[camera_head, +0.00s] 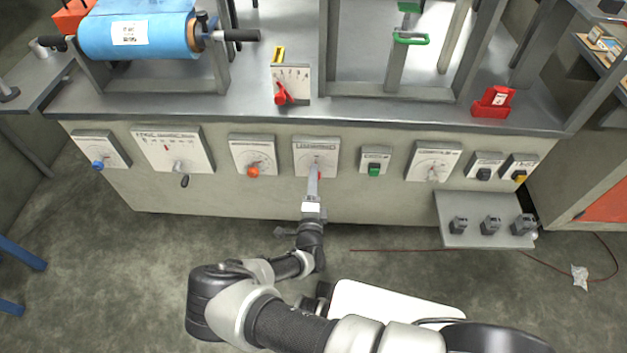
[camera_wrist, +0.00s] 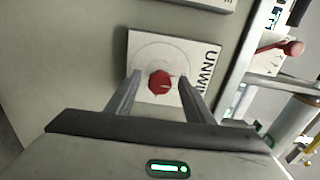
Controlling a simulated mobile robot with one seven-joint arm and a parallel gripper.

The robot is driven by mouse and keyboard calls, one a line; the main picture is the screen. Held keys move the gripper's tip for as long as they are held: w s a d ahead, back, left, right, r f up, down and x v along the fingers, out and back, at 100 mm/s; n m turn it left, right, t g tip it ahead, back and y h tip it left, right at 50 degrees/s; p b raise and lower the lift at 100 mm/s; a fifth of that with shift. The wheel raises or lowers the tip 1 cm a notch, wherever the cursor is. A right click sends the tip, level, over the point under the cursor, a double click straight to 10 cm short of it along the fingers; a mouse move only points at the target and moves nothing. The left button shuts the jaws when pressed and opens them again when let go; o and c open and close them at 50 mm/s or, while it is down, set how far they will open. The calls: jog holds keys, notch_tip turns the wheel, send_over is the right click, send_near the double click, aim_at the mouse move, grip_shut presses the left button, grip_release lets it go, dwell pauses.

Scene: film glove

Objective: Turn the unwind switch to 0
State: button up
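The unwind switch is a red round knob (camera_wrist: 161,83) on a white plate (camera_wrist: 140,50) whose label partly reads "UNWI". The knob has a small pale mark. In the head view the plate (camera_head: 316,146) is in the middle of the bench front, and my gripper covers most of the knob. My gripper (camera_wrist: 160,76) is open, with one finger on each side of the knob in the wrist view. I see gaps between the fingers and the knob. How far the fingertips reach along it I cannot tell. The scale marks are too small to read.
An orange knob plate (camera_head: 252,155) is to the left and a green switch (camera_head: 375,164) to the right. A red lever (camera_head: 282,95) stands on the bench above. A small shelf (camera_head: 463,232) with grey blocks sticks out at lower right. The floor ahead is mostly clear.

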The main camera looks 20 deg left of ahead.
jog(key=p+v, duration=0.3)
jog(key=v, duration=1.4)
jog(key=shift+s, duration=0.2)
jog(key=shift+d, duration=0.1)
